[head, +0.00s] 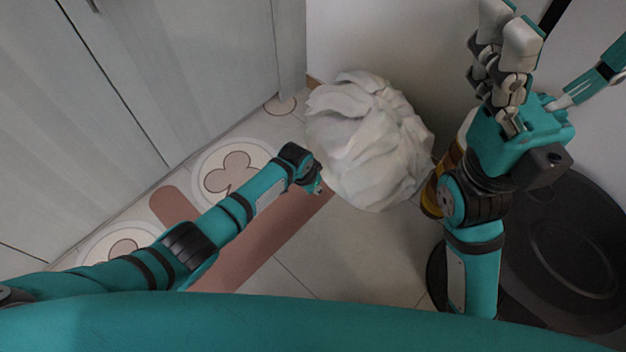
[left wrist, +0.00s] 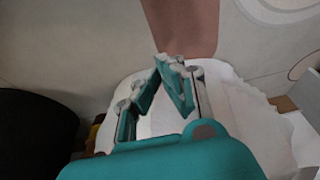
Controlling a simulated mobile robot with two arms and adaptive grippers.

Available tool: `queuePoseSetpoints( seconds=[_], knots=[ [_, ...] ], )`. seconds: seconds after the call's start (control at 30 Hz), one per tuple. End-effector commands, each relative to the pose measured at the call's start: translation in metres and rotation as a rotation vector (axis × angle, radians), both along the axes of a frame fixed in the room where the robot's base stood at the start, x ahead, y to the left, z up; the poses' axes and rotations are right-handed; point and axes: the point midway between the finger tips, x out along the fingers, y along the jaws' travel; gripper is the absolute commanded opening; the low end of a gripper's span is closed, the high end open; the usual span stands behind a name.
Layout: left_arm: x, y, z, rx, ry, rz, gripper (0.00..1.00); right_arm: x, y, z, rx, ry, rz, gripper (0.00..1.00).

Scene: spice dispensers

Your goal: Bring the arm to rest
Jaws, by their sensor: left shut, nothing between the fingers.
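My left arm reaches in from the left in the head view, low over the floor. My left gripper (head: 316,186) is at its end, just beside the lower left of a crumpled white bag-like bundle (head: 370,140). In the left wrist view the two fingers of my left gripper (left wrist: 165,60) meet at their tips and hold nothing. The white bundle (left wrist: 255,120) lies behind and beside them there; whether they touch it I cannot tell. My right gripper (head: 508,30) points up at the upper right of the head view, and its finger gap is not clear.
Grey cabinet doors (head: 150,60) stand at the left. A floor mat with a reddish-brown band (head: 270,240) lies under my left arm. A dark round object (head: 570,255) stands at the right. An amber object (head: 432,190) is partly hidden behind my right arm. Bare tiles (head: 350,255) show between the arms.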

Motion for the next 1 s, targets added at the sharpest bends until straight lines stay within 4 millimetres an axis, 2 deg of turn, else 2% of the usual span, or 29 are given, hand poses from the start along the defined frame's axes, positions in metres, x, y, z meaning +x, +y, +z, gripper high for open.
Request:
queuePoseSetpoints(
  seconds=[0.1, 0.33, 0.47, 0.57, 0.67, 0.77, 0.9, 1.0],
  knots=[
    [-0.001, 0.002, 0.006, 0.001, 0.0, 0.0, 0.0, 0.001, 0.0, -0.001, 0.001, 0.015, 0.001, 1.0],
    [-0.003, 0.001, 0.006, 0.0, 0.002, 0.001, 0.0, 0.001, 0.0, -0.003, 0.001, 0.016, 0.001, 1.0],
    [-0.022, -0.006, 0.006, -0.028, 0.011, 0.005, 0.0, 0.001, 0.0, -0.003, 0.001, 0.016, 0.001, 1.0],
    [-0.054, -0.011, 0.012, -0.068, 0.022, 0.026, 0.0, 0.001, 0.0, -0.003, 0.001, 0.016, 0.001, 1.0],
    [-0.092, -0.005, 0.026, -0.104, 0.027, 0.075, 0.0, 0.001, 0.0, -0.003, 0.001, 0.016, 0.001, 1.0],
    [-0.129, 0.015, 0.046, -0.119, 0.025, 0.146, 0.0, 0.001, 0.0, -0.003, 0.001, 0.016, 0.001, 1.0],
    [-0.177, 0.057, 0.078, -0.103, 0.016, 0.255, 0.0, 0.001, 0.0, -0.003, 0.001, 0.016, 0.001, 1.0],
    [-0.204, 0.084, 0.1, -0.08, 0.006, 0.32, 0.0, 0.001, -0.001, -0.003, 0.001, 0.016, 0.001, 1.0]
  ],
)
